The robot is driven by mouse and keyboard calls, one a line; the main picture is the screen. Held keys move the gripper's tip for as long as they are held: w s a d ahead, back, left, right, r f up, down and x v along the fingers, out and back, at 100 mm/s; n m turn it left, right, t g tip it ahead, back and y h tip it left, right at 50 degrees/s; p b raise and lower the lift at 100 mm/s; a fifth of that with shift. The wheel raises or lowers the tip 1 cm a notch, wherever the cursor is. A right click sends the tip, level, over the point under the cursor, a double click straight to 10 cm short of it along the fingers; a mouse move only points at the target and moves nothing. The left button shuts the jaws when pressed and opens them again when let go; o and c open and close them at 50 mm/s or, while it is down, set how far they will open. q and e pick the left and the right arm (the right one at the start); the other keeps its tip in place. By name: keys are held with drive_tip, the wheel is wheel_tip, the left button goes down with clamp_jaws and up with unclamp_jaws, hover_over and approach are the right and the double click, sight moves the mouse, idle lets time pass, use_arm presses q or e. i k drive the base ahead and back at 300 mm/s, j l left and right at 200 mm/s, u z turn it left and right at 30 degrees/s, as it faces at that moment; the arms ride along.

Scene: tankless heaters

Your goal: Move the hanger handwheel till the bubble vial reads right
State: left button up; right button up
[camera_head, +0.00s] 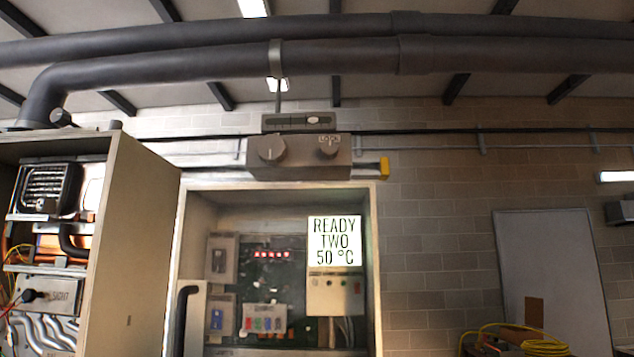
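The hanger (278,95) is a strap around the lower dark pipe with a rod running down. Under it sits a grey level bar with the bubble vial (297,121). A pale oval bubble (312,120) lies right of the vial's middle; the vial's marks are too small to read surely. Below is a grey box (298,166) with two round knobs on its face. The larger left knob (272,149) looks like the handwheel, with a pale pointer line. The smaller right knob (328,149) sits under a "LOCK" label. Neither of my grippers is in view.
A yellow-ended piece (384,167) sticks out right of the box. Below, an open cabinet (378,270) holds a lit display (334,241) reading "READY TWO 50 °C". A tall open heater cabinet (130,230) stands left. Yellow cable (545,346) lies lower right.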

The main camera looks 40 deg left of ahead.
sight(272, 149)
drive_tip(key=u, duration=1.4)
